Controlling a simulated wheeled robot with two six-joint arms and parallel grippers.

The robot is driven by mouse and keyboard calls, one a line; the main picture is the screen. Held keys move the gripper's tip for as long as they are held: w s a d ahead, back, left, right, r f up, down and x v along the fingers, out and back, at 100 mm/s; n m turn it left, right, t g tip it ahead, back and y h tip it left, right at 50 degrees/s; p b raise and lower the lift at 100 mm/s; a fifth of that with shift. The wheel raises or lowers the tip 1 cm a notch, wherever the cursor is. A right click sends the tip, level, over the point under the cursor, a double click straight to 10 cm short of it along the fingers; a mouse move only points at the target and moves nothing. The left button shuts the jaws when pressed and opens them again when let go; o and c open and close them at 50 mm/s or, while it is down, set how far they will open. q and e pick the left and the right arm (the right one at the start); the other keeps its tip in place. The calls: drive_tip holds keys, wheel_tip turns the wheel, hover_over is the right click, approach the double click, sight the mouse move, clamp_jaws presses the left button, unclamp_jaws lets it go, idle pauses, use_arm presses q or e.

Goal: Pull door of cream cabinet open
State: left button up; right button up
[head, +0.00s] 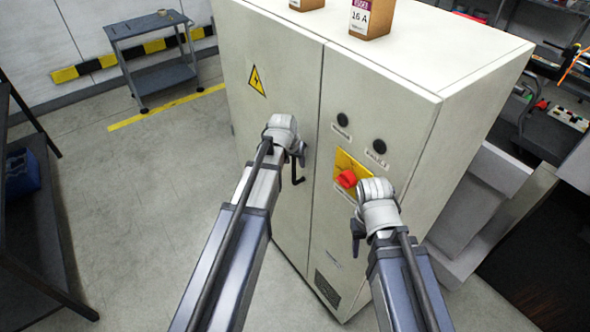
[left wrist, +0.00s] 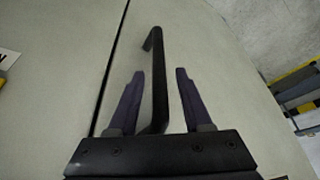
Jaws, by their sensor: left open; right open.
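The cream cabinet (head: 285,120) stands in front of me, with a vertical seam between its left door (head: 270,60) and right panel. The door's black bar handle (head: 298,176) sits near the seam, partly hidden by my left gripper (head: 300,152) in the head view. In the left wrist view, the handle (left wrist: 157,80) runs between the two open fingers of my left gripper (left wrist: 156,100), with a gap visible on the finger sides. My right gripper (head: 358,228) is open and empty, pointing down in front of the right panel below the red switch.
A red rotary switch (head: 347,179) on a yellow plate and two black knobs are on the right panel. Small boxes (head: 371,18) stand on the cabinet top. A grey cart (head: 150,50) stands at the back left. The floor left of the cabinet is clear.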

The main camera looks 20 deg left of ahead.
use_arm(q)
drive_tip(key=shift+b+x, duration=0.45)
drive_tip(key=shift+x, duration=0.5)
clamp_jaws()
idle(0.7)
